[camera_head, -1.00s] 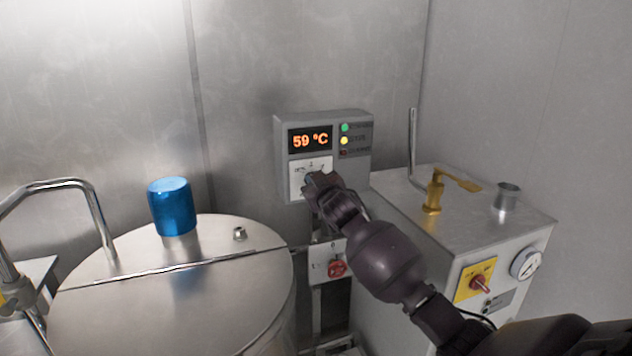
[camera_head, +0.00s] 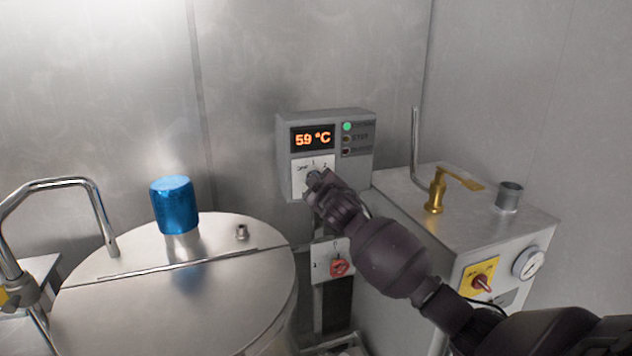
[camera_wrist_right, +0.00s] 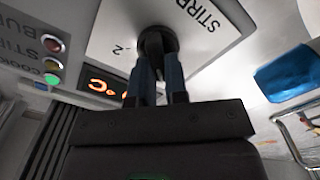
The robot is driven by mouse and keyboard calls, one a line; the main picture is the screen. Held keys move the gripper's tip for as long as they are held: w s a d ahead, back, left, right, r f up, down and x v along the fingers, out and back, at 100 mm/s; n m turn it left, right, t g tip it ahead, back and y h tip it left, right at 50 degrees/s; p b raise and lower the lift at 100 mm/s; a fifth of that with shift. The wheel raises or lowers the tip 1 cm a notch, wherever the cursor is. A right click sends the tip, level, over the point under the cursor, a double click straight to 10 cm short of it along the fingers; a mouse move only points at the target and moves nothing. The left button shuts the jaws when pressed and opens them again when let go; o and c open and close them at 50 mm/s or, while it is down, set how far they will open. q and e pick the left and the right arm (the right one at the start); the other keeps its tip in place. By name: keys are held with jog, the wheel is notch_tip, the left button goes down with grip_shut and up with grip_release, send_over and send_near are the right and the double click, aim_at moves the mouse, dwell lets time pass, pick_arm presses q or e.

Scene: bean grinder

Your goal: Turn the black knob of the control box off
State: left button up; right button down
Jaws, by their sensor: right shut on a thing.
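The grey control box (camera_head: 362,160) is on the metal wall in the head view. Its display (camera_head: 312,138) reads 59 °C, and of the lamps beside it the green one (camera_head: 347,127) is lit. My right gripper (camera_head: 314,182) reaches the white dial plate (camera_head: 301,186) and largely hides the knob there. In the right wrist view the black knob (camera_wrist_right: 157,40) sits between the two fingers of my right gripper (camera_wrist_right: 156,72), which is shut on it. The plate (camera_wrist_right: 110,38) also shows there, with a "2" mark. My left gripper is not in view.
A round steel tank with a lid (camera_head: 90,315) and a blue cap (camera_head: 174,205) stands at left. A red knob (camera_head: 339,268) is below the control box. A metal cabinet (camera_head: 400,215) with a brass tap (camera_head: 437,190), gauge (camera_head: 528,264) and red switch (camera_head: 484,284) stands at right.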

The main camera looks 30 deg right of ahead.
jog(key=c, duration=1.1)
grip_release()
jog(key=shift+c, duration=0.2)
jog(key=b+v, duration=0.1)
jog(key=v, duration=1)
jog(key=shift+b, duration=0.3)
jog(key=shift+w+a, duration=0.1)
